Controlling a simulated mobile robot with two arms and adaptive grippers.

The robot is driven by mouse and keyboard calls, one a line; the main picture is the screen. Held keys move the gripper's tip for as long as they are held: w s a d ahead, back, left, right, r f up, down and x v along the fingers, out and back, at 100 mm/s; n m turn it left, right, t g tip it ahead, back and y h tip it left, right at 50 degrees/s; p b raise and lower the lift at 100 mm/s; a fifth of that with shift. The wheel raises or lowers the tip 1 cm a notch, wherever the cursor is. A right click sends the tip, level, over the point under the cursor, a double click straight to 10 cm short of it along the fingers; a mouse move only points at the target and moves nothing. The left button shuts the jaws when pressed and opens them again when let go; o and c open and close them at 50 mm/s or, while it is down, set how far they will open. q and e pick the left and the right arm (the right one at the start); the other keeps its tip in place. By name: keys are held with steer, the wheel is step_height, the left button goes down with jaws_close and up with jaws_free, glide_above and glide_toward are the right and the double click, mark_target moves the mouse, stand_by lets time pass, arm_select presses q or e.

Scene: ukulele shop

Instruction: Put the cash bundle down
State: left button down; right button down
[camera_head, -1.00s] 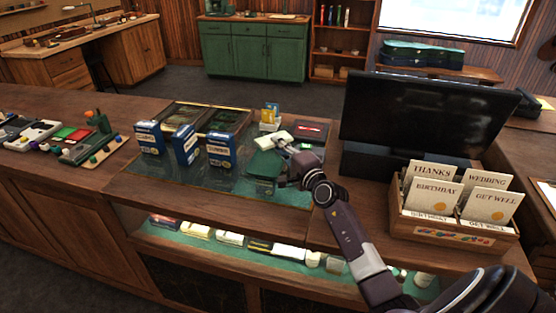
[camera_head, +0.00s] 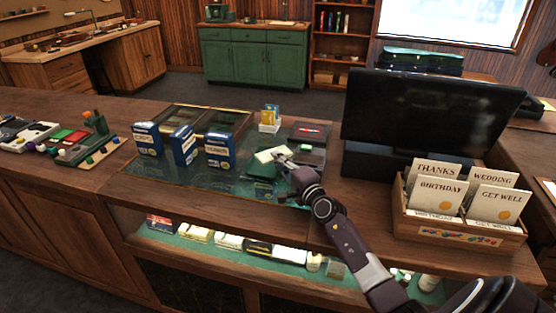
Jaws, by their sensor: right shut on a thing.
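The cash bundle (camera_head: 268,154) is a small pale, whitish-green block over the glass-topped part of the counter (camera_head: 215,182). My right gripper (camera_head: 280,158) reaches in from the lower right and is shut on the bundle's right end. A dark green item (camera_head: 262,169) shows just below the bundle in the picture. I cannot tell whether the bundle touches it or hangs above it. The fingertips are small and partly hidden by my wrist. My left gripper is not in view.
Blue boxes (camera_head: 220,150) stand left of the bundle. A small card holder (camera_head: 269,122) and a dark case with a red label (camera_head: 309,132) are behind it. A black monitor (camera_head: 430,115) and a card rack (camera_head: 460,225) stand right. The glass front-left is clear.

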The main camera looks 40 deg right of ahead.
steer(key=shift+f, duration=0.25)
steer(key=c, duration=2.1)
jaws_free()
steer(key=shift+r, duration=0.1)
steer(key=shift+r, duration=0.1)
steer(key=shift+r+p, duration=0.75)
steer(key=shift+r, duration=0.1)
steer(key=s, duration=0.7)
steer(key=s+f, duration=0.1)
steer(key=s, duration=0.3)
steer(key=shift+a+b, duration=0.4)
steer(key=shift+s+r, duration=0.15)
steer(key=shift+s, duration=0.4)
